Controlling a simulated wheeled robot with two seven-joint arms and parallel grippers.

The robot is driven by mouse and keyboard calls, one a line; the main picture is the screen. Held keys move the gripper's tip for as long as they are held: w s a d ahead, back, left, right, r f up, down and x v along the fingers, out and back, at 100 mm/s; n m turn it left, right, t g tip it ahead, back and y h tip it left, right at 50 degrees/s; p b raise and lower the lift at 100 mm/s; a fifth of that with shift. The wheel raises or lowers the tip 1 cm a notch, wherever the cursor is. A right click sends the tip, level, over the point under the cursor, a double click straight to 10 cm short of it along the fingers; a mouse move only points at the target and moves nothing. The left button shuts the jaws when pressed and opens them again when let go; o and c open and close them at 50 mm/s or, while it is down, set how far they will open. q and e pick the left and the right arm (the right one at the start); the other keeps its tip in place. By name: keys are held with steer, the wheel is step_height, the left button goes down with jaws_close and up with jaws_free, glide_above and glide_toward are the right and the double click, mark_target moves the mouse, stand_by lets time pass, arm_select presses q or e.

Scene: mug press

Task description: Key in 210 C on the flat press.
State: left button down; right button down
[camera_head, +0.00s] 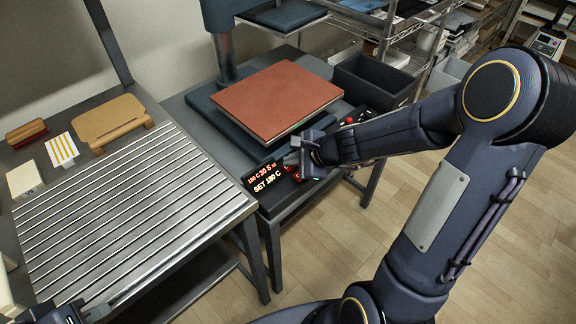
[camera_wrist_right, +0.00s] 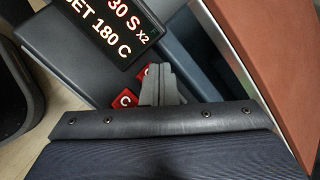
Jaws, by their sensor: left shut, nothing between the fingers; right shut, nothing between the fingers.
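The flat press has a red-brown square pad (camera_head: 278,98) on a dark base. Red keys sit beside the display, one marked C (camera_wrist_right: 124,101); other keys are hidden by my fingers. My right gripper (camera_head: 292,159) is shut and empty, with its fingertips over the keys; they also show in the right wrist view (camera_wrist_right: 160,75). I cannot tell whether they touch a key. My left gripper (camera_head: 86,314) is shut and empty at the bottom left.
A slatted metal table (camera_head: 130,215) stands left of the press, with a wooden board (camera_head: 110,121), a striped card (camera_head: 62,150) and a cream block (camera_head: 24,179) at its back. A dark bin (camera_head: 372,82) and metal shelving stand behind the press. Floor is clear at right.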

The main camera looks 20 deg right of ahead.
mark_target(292, 168)
steer(key=shift+f, duration=0.2)
stand_by(0.5)
steer(key=shift+r+p, duration=0.6)
steer(key=shift+r, duration=0.3)
steer(key=shift+r, duration=0.1)
step_height(292, 168, up, 5)
steer(key=p, duration=0.4)
steer(key=shift+p, duration=0.4)
stand_by(2.6)
